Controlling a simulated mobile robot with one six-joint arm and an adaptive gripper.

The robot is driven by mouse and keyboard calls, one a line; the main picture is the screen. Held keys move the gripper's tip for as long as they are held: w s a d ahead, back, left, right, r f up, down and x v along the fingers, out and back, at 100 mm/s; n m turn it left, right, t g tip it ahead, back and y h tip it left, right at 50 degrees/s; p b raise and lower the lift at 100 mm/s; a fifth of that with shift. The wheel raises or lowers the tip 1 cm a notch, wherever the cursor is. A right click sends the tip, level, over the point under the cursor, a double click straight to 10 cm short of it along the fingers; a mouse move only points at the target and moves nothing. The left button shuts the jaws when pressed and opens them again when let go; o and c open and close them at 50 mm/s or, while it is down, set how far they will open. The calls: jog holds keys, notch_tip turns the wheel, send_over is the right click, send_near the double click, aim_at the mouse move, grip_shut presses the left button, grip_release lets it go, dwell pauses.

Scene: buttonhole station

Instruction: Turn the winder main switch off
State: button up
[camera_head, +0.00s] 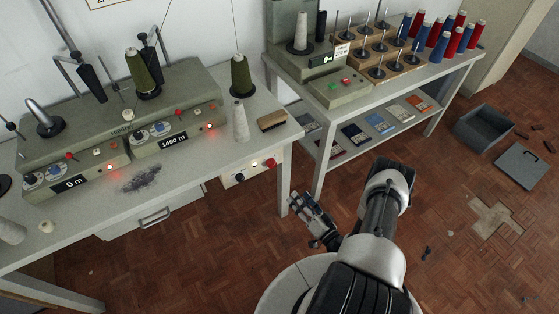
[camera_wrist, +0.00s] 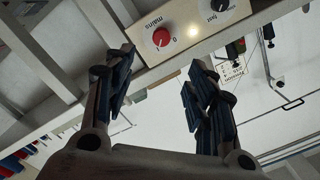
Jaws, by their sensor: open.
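The main switch is a red rotary knob (camera_head: 271,162) on a pale box (camera_head: 236,182) under the right front edge of the winder bench. In the wrist view, the red knob (camera_wrist: 161,37) appears upside down beside the word "mains", with marks 0 and I. I cannot tell which mark it points to. A bright lamp (camera_wrist: 193,31) glows beside it. My gripper (camera_head: 300,203) is open and empty, below and in front of the box. In the wrist view, my gripper's fingers (camera_wrist: 160,78) stand apart, with the knob beyond them, untouched.
A black knob (camera_wrist: 219,5) sits on the same box. A bench leg (camera_head: 284,185) stands just right of the box. A grey crate (camera_head: 484,128) lies on the floor at right.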

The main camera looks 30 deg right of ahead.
jog(key=b, duration=0.5)
send_near(273, 166)
jog(key=shift+m, duration=0.3)
jog(key=w, duration=0.8)
jog(key=shift+w+a+f, duration=0.15)
jog(key=shift+a+f, duration=0.05)
jog(key=shift+a, duration=0.05)
jog(key=shift+c, duration=0.2)
jog(key=c, duration=1)
jog(key=shift+c, duration=0.2)
